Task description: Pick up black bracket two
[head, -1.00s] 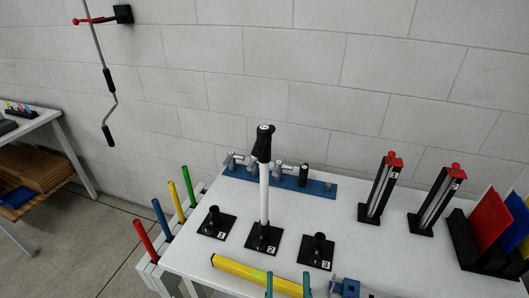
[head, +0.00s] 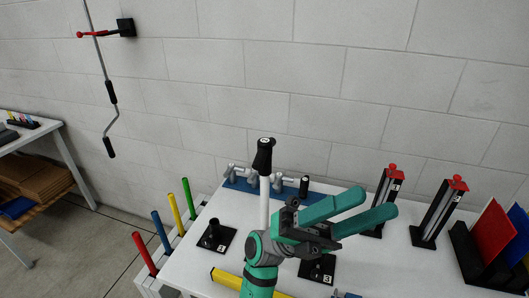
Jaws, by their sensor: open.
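Three black square bases with short sockets stand in a row on the white table, numbered 1, 2 and 3 in the earlier view. Base 2, at the foot of the white pole (head: 264,200), is now hidden behind my arm. The pole stands upright with a black head (head: 263,155) on top. The left base (head: 214,237) is in clear view, and the right base (head: 316,272) is partly covered. My gripper (head: 379,200) is open and empty, its teal fingers pointing right, above the table and right of the pole. I cannot tell its exact height.
Two black uprights with red tops (head: 385,200) (head: 436,212) stand at the right, near a black rack (head: 466,258) with coloured panels. A blue rail with grey fittings (head: 238,183) lies at the back. A yellow bar (head: 227,279) lies in front, and coloured rods (head: 161,230) stand at the left.

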